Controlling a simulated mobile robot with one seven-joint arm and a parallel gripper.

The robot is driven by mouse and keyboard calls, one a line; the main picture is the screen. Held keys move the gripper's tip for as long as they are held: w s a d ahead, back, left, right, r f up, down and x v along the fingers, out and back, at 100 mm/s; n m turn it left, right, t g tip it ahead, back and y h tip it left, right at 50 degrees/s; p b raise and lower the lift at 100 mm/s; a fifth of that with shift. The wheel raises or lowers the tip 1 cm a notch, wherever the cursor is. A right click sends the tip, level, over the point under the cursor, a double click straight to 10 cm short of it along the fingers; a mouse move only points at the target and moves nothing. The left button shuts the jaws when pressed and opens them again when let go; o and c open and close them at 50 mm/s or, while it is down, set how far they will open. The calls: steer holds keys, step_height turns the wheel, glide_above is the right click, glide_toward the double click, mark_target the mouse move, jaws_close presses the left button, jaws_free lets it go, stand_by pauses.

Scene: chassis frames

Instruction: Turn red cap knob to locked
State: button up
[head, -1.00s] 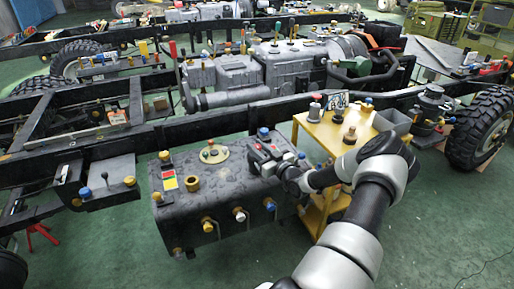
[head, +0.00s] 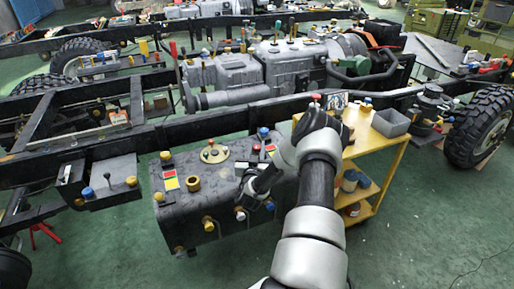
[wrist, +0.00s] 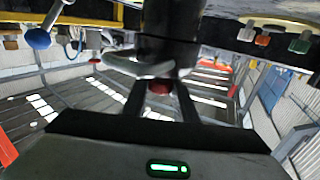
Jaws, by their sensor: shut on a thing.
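The red cap knob (wrist: 158,87) shows as a small dark red piece between my fingers in the wrist view, just below a black cylinder (wrist: 170,45) and a bent silver piece (wrist: 138,68). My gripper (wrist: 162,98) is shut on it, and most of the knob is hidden. In the head view my gripper (head: 247,188) is at the front upper edge of the dark grey tank (head: 185,215). My arm hides the tank's right part. The knob's turn position cannot be read.
A yellow cart (head: 385,185) with a grey bin (head: 390,122) stands right of the tank. A yellow tap (head: 207,224), a white-tipped tap (head: 240,214) and a blue knob (head: 270,206) stick out of the tank front. The chassis rail (head: 205,125) runs behind. Green floor is free in front.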

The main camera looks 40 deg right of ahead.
steer(key=m+g+h, duration=0.1)
steer(key=m+g+h+b, duration=0.1)
steer(key=g+h, duration=0.1)
steer(key=shift+w+a+m, duration=0.2)
steer(key=shift+m, duration=0.2)
steer(key=m+g+h+b, duration=0.1)
steer(key=g, duration=0.1)
steer(key=m+g+h+b, duration=0.1)
steer(key=m+g+b, duration=0.1)
steer(key=g, duration=0.1)
steer(key=shift+d+f+m, duration=0.1)
steer(key=shift+m, duration=0.2)
steer(key=shift+s+d+m+g+h+b, duration=0.1)
steer(key=shift+m+g+h+b, duration=0.15)
steer(key=shift+m+g+b, duration=0.85)
steer(key=shift+s+m+g+h+b, duration=0.1)
steer(key=shift+m+g+h+b, duration=0.3)
steer(key=shift+g, duration=1.2)
steer(key=shift+m+g, duration=0.3)
steer(key=o, duration=1.1)
steer(key=a+p, duration=0.1)
steer(key=a, duration=0.6)
steer(key=shift+w+a, duration=0.1)
steer(key=shift+a, duration=0.1)
steer(key=shift+w+r, duration=0.1)
steer(key=shift+r, duration=0.1)
